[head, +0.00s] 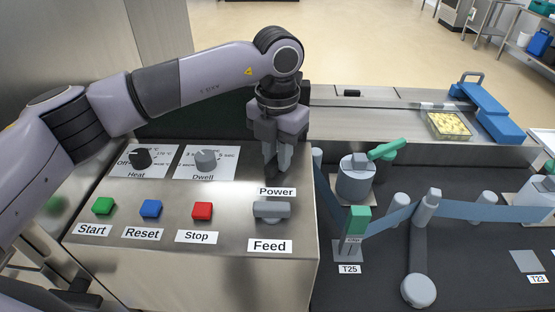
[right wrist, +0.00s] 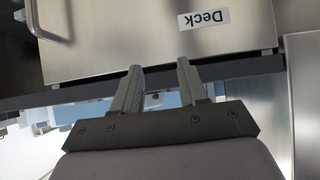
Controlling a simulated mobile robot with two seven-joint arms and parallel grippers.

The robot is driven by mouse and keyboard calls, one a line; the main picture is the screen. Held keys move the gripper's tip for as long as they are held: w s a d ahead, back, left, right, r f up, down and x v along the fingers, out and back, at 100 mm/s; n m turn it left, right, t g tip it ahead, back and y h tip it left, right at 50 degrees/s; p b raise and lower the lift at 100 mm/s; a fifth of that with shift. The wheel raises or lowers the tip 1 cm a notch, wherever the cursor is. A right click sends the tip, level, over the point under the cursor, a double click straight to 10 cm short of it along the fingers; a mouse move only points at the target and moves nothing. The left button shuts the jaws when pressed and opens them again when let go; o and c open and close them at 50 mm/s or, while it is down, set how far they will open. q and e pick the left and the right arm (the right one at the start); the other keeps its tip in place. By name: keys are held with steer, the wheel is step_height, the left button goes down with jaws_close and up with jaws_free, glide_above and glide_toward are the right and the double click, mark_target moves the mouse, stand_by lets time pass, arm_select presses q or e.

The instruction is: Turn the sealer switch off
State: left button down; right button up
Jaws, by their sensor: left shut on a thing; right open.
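The sealer's control panel (head: 232,228) is in the head view. My left gripper (head: 273,172) points down onto it, just behind the "Power" label (head: 277,192). It is shut on the power switch, which the fingers hide almost wholly, so I cannot tell its position. In the right wrist view my right gripper (right wrist: 159,80) is open and empty, in front of a metal panel labelled "Deck" (right wrist: 203,19).
The panel also has the Heat knob (head: 142,158), Dwell knob (head: 206,160), green Start (head: 103,206), blue Reset (head: 151,208) and red Stop (head: 202,211) buttons, and the grey Feed switch (head: 271,210). A film path with rollers (head: 356,181) lies to the right.

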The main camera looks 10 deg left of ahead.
arm_select(q)
steer(key=m+b, duration=0.2)
steer(key=m, duration=0.3)
steer(key=shift+m, duration=0.3)
steer(key=m+b, duration=0.1)
steer(key=m, duration=0.2)
steer(key=shift+m, duration=1.6)
steer(key=shift+r, duration=0.1)
steer(key=c, duration=1)
jaws_free()
steer(key=shift+r+b, duration=0.4)
steer(key=shift+r, duration=3.15)
